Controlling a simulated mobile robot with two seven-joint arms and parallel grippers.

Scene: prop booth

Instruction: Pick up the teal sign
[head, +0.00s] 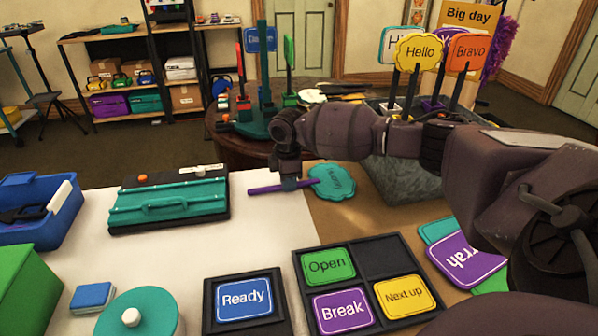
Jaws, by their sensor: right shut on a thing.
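My right gripper (290,184) comes down from above and is shut on the stick, left of the sign's face. The sign lies roughly flat; I cannot tell whether it touches the table. My left gripper is not in view.
A black tray (376,240) with several small signs is in front. Upright signs, including a yellow one (418,52), rise behind my right arm. White table surface (210,250) is clear.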

